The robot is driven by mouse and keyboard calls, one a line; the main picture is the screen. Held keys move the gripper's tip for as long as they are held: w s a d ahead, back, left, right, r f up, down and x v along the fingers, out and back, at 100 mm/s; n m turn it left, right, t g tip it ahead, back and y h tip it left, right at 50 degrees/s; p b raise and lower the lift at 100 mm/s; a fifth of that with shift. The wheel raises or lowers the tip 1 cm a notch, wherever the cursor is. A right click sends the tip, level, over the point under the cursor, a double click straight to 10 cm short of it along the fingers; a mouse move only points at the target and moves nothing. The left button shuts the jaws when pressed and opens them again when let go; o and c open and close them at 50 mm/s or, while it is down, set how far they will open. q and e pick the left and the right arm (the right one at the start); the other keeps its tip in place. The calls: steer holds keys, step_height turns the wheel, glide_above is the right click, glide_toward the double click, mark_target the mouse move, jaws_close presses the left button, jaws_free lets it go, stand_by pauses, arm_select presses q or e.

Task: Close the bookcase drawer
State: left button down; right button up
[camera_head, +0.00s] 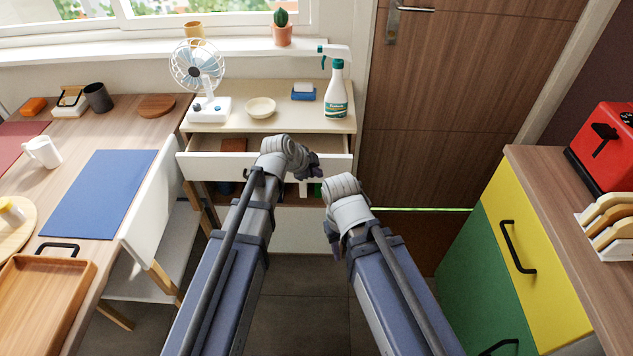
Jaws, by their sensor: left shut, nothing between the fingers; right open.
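The bookcase (290,121) stands against the back wall below the window. Its top drawer (215,168) is pulled out, with its white front towards me and its inside showing behind. My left gripper (313,170) is at the drawer front, right of its middle, shut and empty. My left wrist hides part of the front, and I cannot tell whether the gripper touches it. My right gripper (336,222) is lower and to the right, in front of the bookcase, open; its fingers are mostly hidden by my wrist.
A fan (197,70), a bowl (261,107), a sponge (303,92) and a spray bottle (336,95) stand on the bookcase. A white chair (150,215) and desk are at left. A yellow and green cabinet (515,260) is at right.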

arm_select(q)
steer(key=w, duration=1)
steer(key=shift+w, duration=0.65)
